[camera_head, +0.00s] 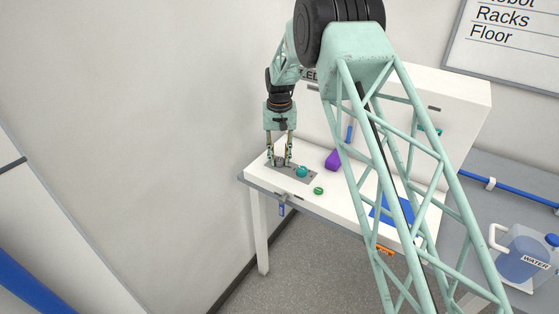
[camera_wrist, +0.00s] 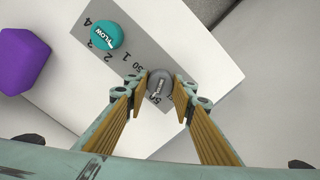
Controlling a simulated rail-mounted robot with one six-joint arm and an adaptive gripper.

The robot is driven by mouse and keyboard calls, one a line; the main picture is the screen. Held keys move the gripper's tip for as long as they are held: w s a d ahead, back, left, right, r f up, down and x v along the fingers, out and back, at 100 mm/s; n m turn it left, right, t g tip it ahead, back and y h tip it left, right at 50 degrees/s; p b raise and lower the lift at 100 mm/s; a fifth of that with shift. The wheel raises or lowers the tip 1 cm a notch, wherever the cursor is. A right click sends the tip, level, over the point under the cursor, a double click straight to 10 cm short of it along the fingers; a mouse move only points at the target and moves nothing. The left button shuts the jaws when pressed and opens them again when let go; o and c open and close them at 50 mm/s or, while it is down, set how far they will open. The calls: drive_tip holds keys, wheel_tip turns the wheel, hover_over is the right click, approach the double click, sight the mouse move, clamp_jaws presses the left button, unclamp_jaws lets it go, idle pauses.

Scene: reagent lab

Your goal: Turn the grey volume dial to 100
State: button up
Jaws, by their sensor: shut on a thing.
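The grey volume dial (camera_wrist: 159,83) sits on the grey scale plate (camera_wrist: 150,45) in the wrist view, between my fingertips. My gripper (camera_wrist: 160,97) points down at it, and its two fingers are shut on the dial's sides. Numbers including 50 show around the dial, but my fingers hide part of its scale. I cannot read the exact setting. In the head view my gripper (camera_head: 279,163) is over the left end of the plate, and the dial (camera_head: 280,161) is mostly hidden between the fingers.
A teal FLOW dial (camera_wrist: 103,34) is on the same plate, close to my gripper. A purple block (camera_wrist: 22,62) lies beyond it.

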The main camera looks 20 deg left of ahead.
sight(279, 159)
drive_tip(key=m+b, duration=0.1)
drive_tip(key=m, duration=0.5)
drive_tip(key=shift+m, duration=0.4)
idle(0.4)
drive_tip(key=o, duration=0.8)
drive_tip(key=shift+o, duration=0.2)
drive_tip(key=shift+r, duration=0.15)
wheel_tip(279, 159, up, 12)
idle(0.4)
